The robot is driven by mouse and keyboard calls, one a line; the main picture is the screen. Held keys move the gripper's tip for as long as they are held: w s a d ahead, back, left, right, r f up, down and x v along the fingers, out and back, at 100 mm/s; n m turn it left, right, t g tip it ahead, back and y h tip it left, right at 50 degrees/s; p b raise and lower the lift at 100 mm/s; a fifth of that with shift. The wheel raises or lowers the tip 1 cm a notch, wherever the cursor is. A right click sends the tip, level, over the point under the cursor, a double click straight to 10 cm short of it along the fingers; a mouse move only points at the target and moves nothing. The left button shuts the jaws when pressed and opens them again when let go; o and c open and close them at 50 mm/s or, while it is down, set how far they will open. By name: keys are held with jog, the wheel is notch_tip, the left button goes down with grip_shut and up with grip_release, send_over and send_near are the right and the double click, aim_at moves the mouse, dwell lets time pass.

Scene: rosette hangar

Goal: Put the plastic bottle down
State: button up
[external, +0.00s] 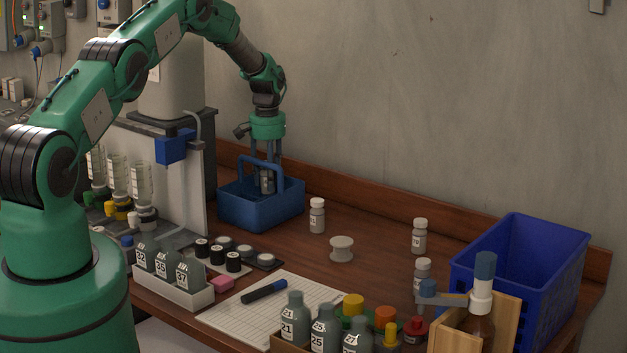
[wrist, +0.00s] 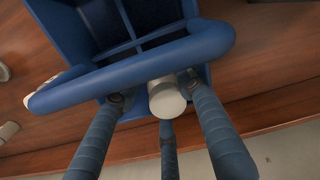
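The blue open caddy (external: 262,212) with a raised handle stands on the bench against the back ledge. My gripper (external: 267,188) points down into it, its fingers passing by the handle. A small bottle (external: 267,183) shows greyish between the fingers; its lower part is hidden by the caddy wall. In the wrist view the caddy (wrist: 112,45) and its dividers lie beyond the handle. The bottle's white cap (wrist: 166,97) is between my blue fingers (wrist: 153,97), close to the right one. A gap shows between the cap and the left finger, so the gripper looks open.
A white bottle (external: 317,216) and a pale spool (external: 341,248) stand right of the caddy. Another white bottle (external: 420,236) stands near a large blue crate (external: 530,285). A rack of grey bottles (external: 175,290) and several black-sided jars are in front. The wall is close behind.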

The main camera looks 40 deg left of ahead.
jog(key=shift+r, duration=0.1)
jog(key=shift+r+p, duration=0.55)
jog(key=shift+p, duration=0.1)
notch_tip(320, 180, up, 12)
jog(key=shift+f+b, duration=0.1)
jog(key=shift+b, duration=0.7)
